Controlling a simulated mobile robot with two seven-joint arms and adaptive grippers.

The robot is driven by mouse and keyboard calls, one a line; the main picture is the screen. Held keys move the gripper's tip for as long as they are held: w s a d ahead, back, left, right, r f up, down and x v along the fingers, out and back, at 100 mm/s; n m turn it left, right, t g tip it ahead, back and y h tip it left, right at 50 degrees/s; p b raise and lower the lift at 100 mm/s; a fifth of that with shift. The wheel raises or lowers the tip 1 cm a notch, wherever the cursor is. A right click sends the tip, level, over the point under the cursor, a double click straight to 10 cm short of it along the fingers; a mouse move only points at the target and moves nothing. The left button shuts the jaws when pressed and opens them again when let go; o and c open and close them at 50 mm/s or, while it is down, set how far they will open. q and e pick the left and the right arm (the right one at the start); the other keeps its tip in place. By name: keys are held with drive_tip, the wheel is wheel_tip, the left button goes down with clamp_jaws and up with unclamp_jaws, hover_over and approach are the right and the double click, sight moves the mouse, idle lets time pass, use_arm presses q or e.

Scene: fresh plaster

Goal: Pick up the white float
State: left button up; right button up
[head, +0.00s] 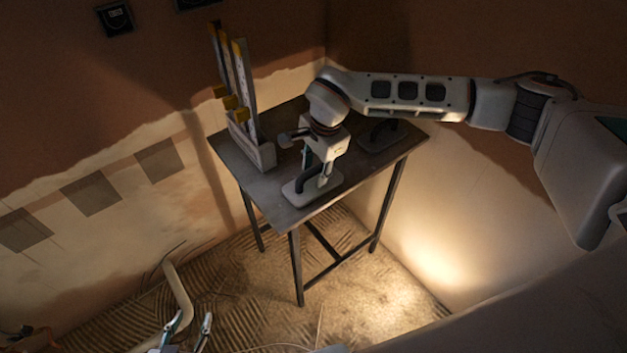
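The white float (296,191) lies flat on the dark table near its front corner, with its pale plate down and its dark curved handle up. My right gripper (316,171) points down right over the float, its fingers apart at the handle. The fingers partly hide the handle, and I cannot tell whether they touch it. My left gripper (190,331) is low at the bottom edge of the head view, open and empty, far from the table.
The dark table (240,165) stands in the wall corner. A grey rack (266,156) with tall yellow-tipped tools stands left of the float. A dark float (374,137) lies behind it to the right. A beige bent pipe (179,292) rises by my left gripper.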

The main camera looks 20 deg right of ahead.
sight(315, 168)
drive_tip(key=shift+f, duration=0.3)
clamp_jaws()
drive_tip(key=shift+r, duration=0.1)
wheel_tip(315, 168, up, 20)
idle(0.5)
drive_tip(key=c, duration=0.7)
unclamp_jaws()
drive_tip(key=shift+c, duration=0.2)
clamp_jaws()
